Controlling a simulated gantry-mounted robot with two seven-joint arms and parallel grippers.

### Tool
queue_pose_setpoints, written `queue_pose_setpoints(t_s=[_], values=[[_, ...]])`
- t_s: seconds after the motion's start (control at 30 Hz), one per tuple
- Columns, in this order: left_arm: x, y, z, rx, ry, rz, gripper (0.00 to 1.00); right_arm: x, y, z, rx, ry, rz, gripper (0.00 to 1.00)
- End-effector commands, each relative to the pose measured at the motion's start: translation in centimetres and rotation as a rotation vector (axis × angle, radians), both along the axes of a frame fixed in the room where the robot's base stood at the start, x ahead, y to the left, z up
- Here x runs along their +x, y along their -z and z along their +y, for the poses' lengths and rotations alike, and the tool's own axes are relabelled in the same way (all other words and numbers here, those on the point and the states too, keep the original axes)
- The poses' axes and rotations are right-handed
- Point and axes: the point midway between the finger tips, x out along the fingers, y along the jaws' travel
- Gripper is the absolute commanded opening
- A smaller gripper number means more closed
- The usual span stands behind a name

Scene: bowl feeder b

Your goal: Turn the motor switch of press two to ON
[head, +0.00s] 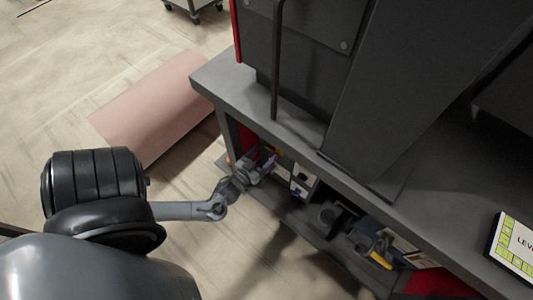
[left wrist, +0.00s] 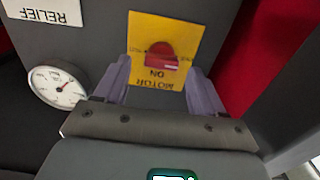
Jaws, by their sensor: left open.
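The motor switch (left wrist: 161,56) is a red knob on a yellow plate (left wrist: 180,34), with the words ON and MOTOR upside down below it in the left wrist view. My left gripper (left wrist: 160,75) is open, with one finger on each side of the knob. Whether the fingers touch it cannot be told. In the head view my left gripper (head: 262,165) reaches under the bench edge, and the switch itself cannot be made out there. My right gripper is not in view.
A gauge (left wrist: 58,87) and a RELIEF label (left wrist: 45,10) are left of the switch. The grey bench top (head: 237,88) overhangs my gripper. A pink block (head: 155,105) lies on the floor, and a screen (head: 513,250) sits at the right.

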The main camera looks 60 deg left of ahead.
Motion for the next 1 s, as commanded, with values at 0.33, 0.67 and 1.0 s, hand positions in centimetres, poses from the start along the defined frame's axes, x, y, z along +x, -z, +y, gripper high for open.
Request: queue_pose_setpoints(t_s=[0.33, 0.67, 1.0], values=[[1.6, -0.1, 0.7, 0.0, 0.0, -0.001, 0.7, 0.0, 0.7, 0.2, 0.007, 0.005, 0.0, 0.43], [1.5, -0.1, 0.7, 0.0, 0.0, 0.0, 0.5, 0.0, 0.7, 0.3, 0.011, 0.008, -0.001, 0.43], [1.5, -0.1, 0.7, 0.002, 0.0, 0.001, 0.14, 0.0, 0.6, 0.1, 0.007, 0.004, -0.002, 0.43]])
